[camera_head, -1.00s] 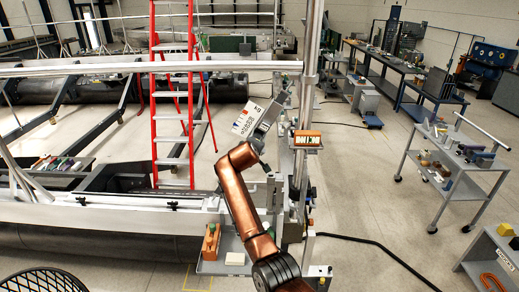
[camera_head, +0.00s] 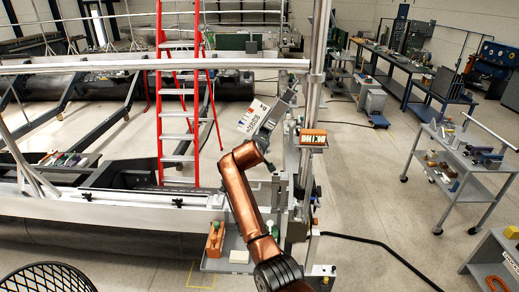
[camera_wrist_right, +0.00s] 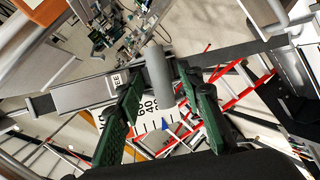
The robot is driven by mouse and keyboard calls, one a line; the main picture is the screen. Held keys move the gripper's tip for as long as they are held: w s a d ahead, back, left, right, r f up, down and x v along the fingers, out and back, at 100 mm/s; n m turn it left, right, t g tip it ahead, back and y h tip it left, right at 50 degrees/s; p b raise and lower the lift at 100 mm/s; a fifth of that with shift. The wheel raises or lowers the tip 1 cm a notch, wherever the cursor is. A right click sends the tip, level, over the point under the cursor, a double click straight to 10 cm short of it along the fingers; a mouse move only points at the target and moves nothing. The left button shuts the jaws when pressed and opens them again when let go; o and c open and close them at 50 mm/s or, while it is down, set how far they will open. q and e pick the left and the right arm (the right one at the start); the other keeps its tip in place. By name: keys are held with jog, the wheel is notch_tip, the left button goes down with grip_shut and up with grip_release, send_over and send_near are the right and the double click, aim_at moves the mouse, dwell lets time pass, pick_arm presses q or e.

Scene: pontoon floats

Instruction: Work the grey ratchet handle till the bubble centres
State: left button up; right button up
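The grey ratchet handle (camera_wrist_right: 158,75) is a short smooth cylinder in the right wrist view. My right gripper (camera_wrist_right: 158,80) has its two green fingers spread, one on each side of the handle. It looks open; contact with the handle cannot be made out. Behind them is a white scale plate (camera_wrist_right: 148,122) with numbers and a blue pointer. In the head view my copper right arm reaches up to a white marked plate (camera_head: 253,117), where the fingers and handle are hard to make out. An orange-framed unit (camera_head: 313,138) is on the post; no bubble is readable. My left gripper is out of view.
A red ladder (camera_head: 178,120) stands behind the rail. A vertical metal post (camera_head: 316,60) rises just right of my arm. A low tray (camera_head: 226,262) holds an orange block and a pale block. A grey trolley (camera_head: 460,165) is at the right, with open floor before it.

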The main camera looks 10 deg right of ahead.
jog(key=v, duration=1)
jog(key=shift+s, duration=0.15)
